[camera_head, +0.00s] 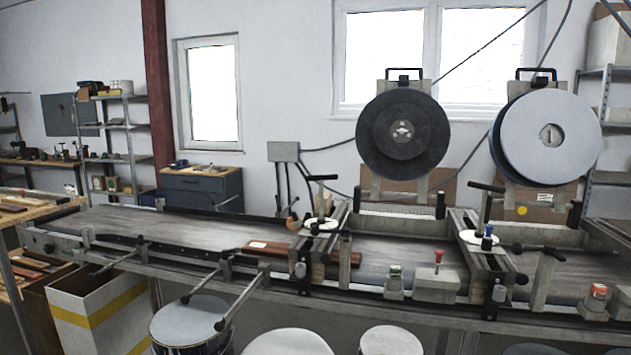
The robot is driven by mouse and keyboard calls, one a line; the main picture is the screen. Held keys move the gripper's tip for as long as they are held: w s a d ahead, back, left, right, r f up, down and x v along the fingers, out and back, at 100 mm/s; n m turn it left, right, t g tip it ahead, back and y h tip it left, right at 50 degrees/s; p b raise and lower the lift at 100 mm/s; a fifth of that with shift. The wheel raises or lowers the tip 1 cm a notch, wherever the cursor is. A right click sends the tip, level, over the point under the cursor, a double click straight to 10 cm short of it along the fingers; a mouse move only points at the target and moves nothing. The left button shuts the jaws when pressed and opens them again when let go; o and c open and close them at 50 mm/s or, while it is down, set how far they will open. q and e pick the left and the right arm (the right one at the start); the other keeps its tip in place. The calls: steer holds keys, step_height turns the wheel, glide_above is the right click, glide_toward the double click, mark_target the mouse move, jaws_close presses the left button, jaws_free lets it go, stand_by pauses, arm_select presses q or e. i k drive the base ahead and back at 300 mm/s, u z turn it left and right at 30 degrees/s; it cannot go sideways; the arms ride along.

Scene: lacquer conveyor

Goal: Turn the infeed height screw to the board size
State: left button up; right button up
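On the machine's left crossbar, a round white dial (316,225) lies flat. A black T-handle (321,178) on an upright rod stands over it, and a wooden-looking knob (293,223) sits at its left edge. This looks like the infeed height screw; the dial's marks are too small to read. A second white dial (467,237) with a similar T-handle (487,187) is on the right crossbar. Neither of my grippers is in view.
The grey conveyor belt (180,230) runs left to right. Lever rods with black knobs (220,325) stick out in front. Two large discs (404,128) stand above the machine. A red button (438,254) is on the front rail. Drums (190,315) and a box (100,310) stand below.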

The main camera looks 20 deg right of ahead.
mark_target(321, 179)
steer(key=u, duration=0.6)
steer(key=i, duration=1.45)
steer(key=z, duration=0.55)
